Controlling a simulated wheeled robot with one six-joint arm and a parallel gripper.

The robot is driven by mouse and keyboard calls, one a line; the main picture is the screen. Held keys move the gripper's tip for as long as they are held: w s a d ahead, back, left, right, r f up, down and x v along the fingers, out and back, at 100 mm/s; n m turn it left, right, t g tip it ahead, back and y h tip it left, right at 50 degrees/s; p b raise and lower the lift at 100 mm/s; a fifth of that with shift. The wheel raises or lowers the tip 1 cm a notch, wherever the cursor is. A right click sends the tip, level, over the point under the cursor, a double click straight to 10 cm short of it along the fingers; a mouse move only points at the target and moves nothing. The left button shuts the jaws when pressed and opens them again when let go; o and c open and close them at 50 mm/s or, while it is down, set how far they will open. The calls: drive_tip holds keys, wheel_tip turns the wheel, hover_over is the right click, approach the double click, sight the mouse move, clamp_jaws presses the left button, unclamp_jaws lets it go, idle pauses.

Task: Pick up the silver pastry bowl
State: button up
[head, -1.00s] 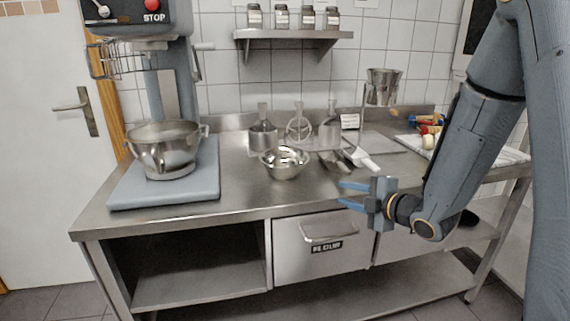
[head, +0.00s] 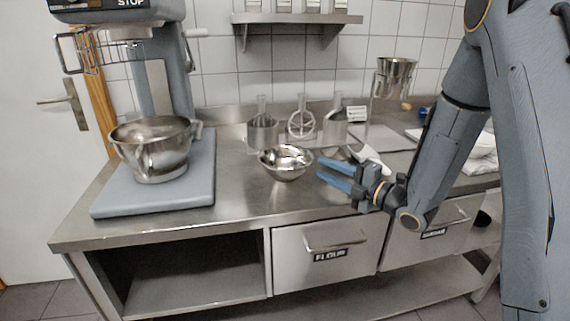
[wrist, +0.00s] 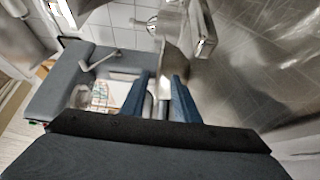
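A small shiny silver pastry bowl (head: 286,163) stands upright on the steel worktop, near the middle of the head view. My gripper (head: 319,170) is just to the right of the bowl, pointing left toward it, with two blue fingers apart and nothing between them. The gripper looks apart from the bowl, though the gap is small in this view. In the wrist view the two blue fingers (wrist: 166,98) are also apart; I cannot make out the bowl for certain there.
A mixer with a large steel bowl (head: 151,150) stands on a grey base at left. Mixer attachments (head: 301,124) stand behind the small bowl. A white-handled scoop (head: 372,160) lies behind my gripper. A steel funnel (head: 393,78) hangs at right. The worktop's front strip (head: 245,208) is clear.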

sight(310, 161)
drive_tip(key=shift+p+x, duration=0.4)
drive_tip(key=shift+x, duration=1.4)
clamp_jaws()
drive_tip(key=shift+r, duration=0.1)
